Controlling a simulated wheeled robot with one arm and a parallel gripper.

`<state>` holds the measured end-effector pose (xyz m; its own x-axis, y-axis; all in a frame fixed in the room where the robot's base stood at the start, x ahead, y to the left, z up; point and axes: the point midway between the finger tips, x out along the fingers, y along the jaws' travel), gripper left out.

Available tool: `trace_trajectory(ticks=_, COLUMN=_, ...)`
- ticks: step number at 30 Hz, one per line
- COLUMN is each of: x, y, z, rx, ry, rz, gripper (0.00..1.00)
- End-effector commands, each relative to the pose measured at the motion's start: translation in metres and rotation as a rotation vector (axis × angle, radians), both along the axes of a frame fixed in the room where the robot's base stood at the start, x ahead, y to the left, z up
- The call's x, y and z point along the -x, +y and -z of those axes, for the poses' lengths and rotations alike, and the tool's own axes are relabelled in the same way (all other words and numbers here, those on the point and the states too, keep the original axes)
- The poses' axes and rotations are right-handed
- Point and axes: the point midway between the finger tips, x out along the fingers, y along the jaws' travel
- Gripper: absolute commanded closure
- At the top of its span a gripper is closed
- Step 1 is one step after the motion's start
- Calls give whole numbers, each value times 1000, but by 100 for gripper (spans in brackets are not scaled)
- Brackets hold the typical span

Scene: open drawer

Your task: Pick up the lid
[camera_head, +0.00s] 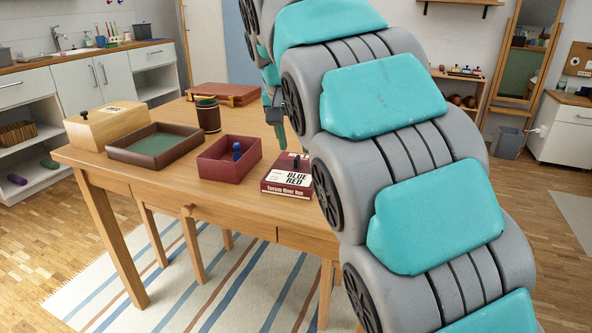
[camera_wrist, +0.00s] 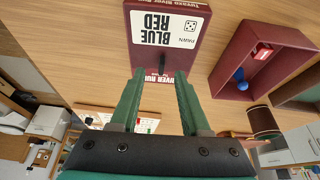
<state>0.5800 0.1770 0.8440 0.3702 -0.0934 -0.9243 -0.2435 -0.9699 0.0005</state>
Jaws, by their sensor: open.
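A flat dark red lid (camera_head: 272,188) with a white label reading "BLUE RED" lies on the wooden table, near its front edge. A small dark knob (camera_head: 297,161) shows on it. In the wrist view the lid (camera_wrist: 187,62) is ahead of the fingers, at the top middle. My gripper (camera_wrist: 160,78) is open, with two green fingers apart and nothing between them. In the head view my gripper (camera_head: 277,125) hangs above the table, behind and above the lid, partly hidden by my arm.
The open dark red box (camera_head: 215,171) holding a blue pawn (camera_head: 237,151) stands left of the lid. Further left are a green-lined tray (camera_head: 118,152), a dark cup (camera_head: 208,116) and a wooden box (camera_head: 90,135). A brown case (camera_head: 222,94) lies at the back.

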Motion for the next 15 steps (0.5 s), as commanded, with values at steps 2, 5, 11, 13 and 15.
trace_trajectory(ticks=2, x=-2, y=0, z=6, rx=1, ry=3, rz=1, gripper=54)
trace_trajectory(ticks=5, x=-7, y=1, z=16, rx=-1, ry=0, rz=0, gripper=54)
trace_trajectory(ticks=11, x=-17, y=-1, z=41, rx=0, ry=0, rz=0, gripper=54)
trace_trajectory(ticks=13, x=-18, y=-1, z=44, rx=0, ry=-1, rz=0, gripper=54)
trace_trajectory(ticks=15, x=-18, y=-1, z=44, rx=0, ry=-1, rz=-1, gripper=54)
